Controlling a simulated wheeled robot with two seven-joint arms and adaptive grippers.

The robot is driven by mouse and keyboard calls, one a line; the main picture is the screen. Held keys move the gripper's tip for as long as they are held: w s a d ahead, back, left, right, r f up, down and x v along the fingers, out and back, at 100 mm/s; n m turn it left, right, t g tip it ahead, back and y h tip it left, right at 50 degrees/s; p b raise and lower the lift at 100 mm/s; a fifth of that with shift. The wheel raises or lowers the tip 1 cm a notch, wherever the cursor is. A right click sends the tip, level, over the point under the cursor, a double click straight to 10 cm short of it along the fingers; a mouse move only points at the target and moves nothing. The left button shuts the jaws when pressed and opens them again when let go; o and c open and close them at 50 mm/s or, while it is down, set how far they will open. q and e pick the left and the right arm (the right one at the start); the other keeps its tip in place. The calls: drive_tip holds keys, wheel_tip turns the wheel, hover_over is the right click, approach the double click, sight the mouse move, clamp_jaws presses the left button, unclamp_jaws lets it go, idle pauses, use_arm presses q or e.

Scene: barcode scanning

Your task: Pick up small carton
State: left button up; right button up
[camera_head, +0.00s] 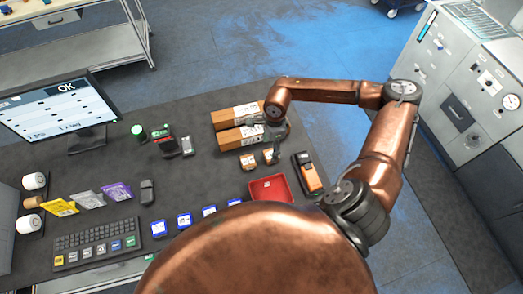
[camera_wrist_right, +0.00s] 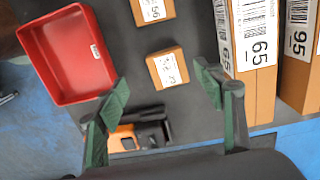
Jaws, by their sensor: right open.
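Two small brown cartons with white labels, one on the left (camera_head: 249,161) and one on the right (camera_head: 270,157), stand on the dark table in the head view. In the right wrist view, one small carton (camera_wrist_right: 167,68) lies between and just beyond my fingertips, and another (camera_wrist_right: 152,10) is cut by the top edge. My right gripper (camera_wrist_right: 162,86) is open and empty, its green-padded fingers apart on either side of the nearer carton, with no contact visible. In the head view my right gripper (camera_head: 273,138) is partly hidden by its own arm, above the cartons. My left gripper is not in view.
Larger long cartons (camera_head: 234,116) lie behind the small ones, close to my right finger in the wrist view (camera_wrist_right: 254,45). A red tray (camera_head: 270,189) and an orange-black scanner (camera_head: 309,175) are nearby. A monitor (camera_head: 58,110) and keyboard (camera_head: 95,240) are left.

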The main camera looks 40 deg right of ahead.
sight(271, 151)
drive_tip(key=shift+d+f+n+h, duration=0.2)
drive_tip(key=shift+d+n+h, duration=0.15)
drive_tip(key=shift+d, duration=0.35)
drive_tip(key=shift+s+d+f, duration=0.1)
drive_tip(key=shift+d+f, duration=0.1)
drive_tip(key=shift+f, duration=0.1)
drive_tip(key=f, duration=0.1)
drive_tip(key=f+p, duration=0.1)
drive_tip(key=f, duration=0.1)
drive_tip(key=shift+w+a+f+p, duration=0.3)
drive_tip(key=shift+a+f, duration=0.05)
wheel_tip(271, 151, down, 3)
drive_tip(key=shift+d+r, duration=0.1)
drive_tip(key=shift+r, duration=0.1)
drive_tip(key=shift+f, duration=0.1)
drive_tip(key=shift+c, duration=1)
drive_tip(key=c, duration=0.6)
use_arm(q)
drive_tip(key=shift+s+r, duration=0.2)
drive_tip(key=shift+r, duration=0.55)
use_arm(e)
drive_tip(key=c, duration=0.6)
